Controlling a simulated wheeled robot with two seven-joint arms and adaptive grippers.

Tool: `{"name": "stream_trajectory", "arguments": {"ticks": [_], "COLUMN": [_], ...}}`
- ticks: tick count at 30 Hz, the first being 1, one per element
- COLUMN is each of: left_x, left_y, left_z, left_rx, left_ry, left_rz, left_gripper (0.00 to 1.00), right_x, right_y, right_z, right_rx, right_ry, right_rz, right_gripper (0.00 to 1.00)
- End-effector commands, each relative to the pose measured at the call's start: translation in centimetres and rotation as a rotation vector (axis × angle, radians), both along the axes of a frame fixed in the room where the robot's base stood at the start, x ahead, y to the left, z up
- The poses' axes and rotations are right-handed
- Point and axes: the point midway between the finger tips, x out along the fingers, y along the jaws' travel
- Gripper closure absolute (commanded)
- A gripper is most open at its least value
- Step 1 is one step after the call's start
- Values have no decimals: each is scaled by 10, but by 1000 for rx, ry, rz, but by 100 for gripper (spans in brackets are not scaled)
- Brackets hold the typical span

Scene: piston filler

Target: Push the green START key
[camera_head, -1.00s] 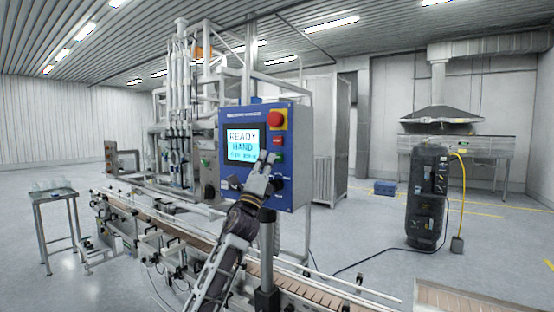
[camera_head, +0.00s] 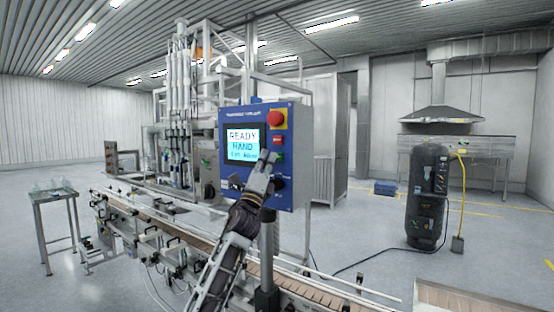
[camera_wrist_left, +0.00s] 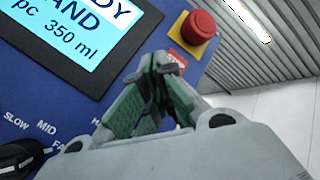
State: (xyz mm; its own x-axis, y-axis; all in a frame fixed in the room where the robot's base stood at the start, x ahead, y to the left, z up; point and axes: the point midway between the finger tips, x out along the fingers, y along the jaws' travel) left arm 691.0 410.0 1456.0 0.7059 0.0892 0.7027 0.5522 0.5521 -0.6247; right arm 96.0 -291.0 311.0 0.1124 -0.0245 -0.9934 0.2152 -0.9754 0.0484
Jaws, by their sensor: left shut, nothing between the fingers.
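The green START key (camera_head: 280,158) sits on the blue control panel (camera_head: 300,180), below a red key (camera_head: 277,141). My left gripper (camera_head: 267,156) is shut and empty, its fingertips in front of the panel just left of the green key. In the left wrist view the closed fingertips (camera_wrist_left: 162,62) stand before the panel close to the red key (camera_wrist_left: 181,56). The green key cannot be made out there; the fingers may hide it. I cannot tell whether the fingertips touch the panel. My right gripper is not in view.
A red mushroom button (camera_head: 277,118) on a yellow plate tops the key column. The lit screen (camera_head: 242,145) reads READY, HAND. A black selector knob (camera_head: 278,183) is below the keys. A conveyor (camera_head: 190,238) runs under the panel.

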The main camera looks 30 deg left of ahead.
Motion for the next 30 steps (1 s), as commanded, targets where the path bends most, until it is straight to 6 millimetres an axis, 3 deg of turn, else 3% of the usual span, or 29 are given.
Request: {"name": "stream_trajectory", "arguments": {"ticks": [18,30], "left_x": [3,6], "left_y": [0,0], "left_z": [0,-1], "left_rx": [0,0], "left_ry": [0,1], "left_rz": [0,0], "left_gripper": [100,100], "right_x": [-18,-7], "right_y": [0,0], "right_z": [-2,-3], "right_rx": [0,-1], "right_ry": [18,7], "right_rz": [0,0], "right_gripper": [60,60]}}
